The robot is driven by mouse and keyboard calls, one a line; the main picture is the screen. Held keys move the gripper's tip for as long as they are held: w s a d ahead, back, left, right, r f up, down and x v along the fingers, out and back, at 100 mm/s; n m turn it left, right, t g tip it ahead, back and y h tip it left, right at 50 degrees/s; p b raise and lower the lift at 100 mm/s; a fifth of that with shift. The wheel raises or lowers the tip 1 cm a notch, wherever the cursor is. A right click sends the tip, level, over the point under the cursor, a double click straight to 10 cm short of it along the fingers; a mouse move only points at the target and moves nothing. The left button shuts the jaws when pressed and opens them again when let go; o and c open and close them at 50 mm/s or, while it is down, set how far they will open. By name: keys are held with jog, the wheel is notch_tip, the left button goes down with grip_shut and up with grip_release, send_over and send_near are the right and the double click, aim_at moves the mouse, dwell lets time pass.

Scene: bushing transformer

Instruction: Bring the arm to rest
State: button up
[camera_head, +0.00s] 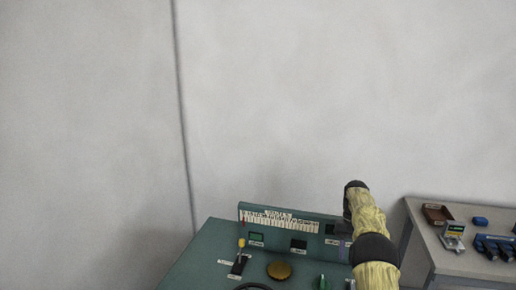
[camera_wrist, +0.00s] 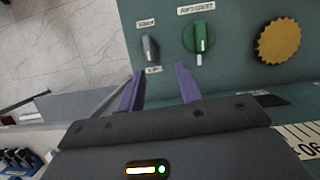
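My arm (camera_head: 370,250), in a pale yellow sleeve with black joints, reaches over the right end of a green control panel (camera_head: 205,262) in the head view. In the wrist view my gripper (camera_wrist: 160,70) has two purple fingers set apart, with nothing seen between them. The fingers are over the panel's edge, near a small grey knob (camera_wrist: 150,47) and a green knob (camera_wrist: 198,36). They look apart from both knobs, though the exact gap cannot be told. In the head view the gripper is mostly hidden by the arm.
The panel carries a brass-coloured round knob (camera_head: 279,270), a yellow-tipped lever (camera_head: 241,243) and an upright scale strip (camera_head: 280,221). A side table (camera_head: 425,240) at right holds a brown tray (camera_head: 437,214), a blue block (camera_head: 480,221) and blue holders (camera_head: 494,246). A bare wall stands behind.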

jog(key=s+a+r+t, duration=0.2)
jog(key=s+a+r, duration=0.1)
jog(key=a+r, duration=0.15)
jog(key=s+a+n+t, duration=0.1)
jog(key=s+a, duration=0.2)
jog(key=s, duration=0.6)
jog(key=s+a+t, duration=0.1)
jog(key=s+a, duration=0.3)
jog(key=s, duration=0.6)
jog(key=s+a+n+t, duration=0.1)
jog(key=s+a, duration=0.3)
jog(key=s, duration=0.5)
jog(key=shift+s+r+n+t+h, duration=0.3)
jog(key=shift+s+t+h, duration=0.1)
jog(key=shift+t, duration=0.1)
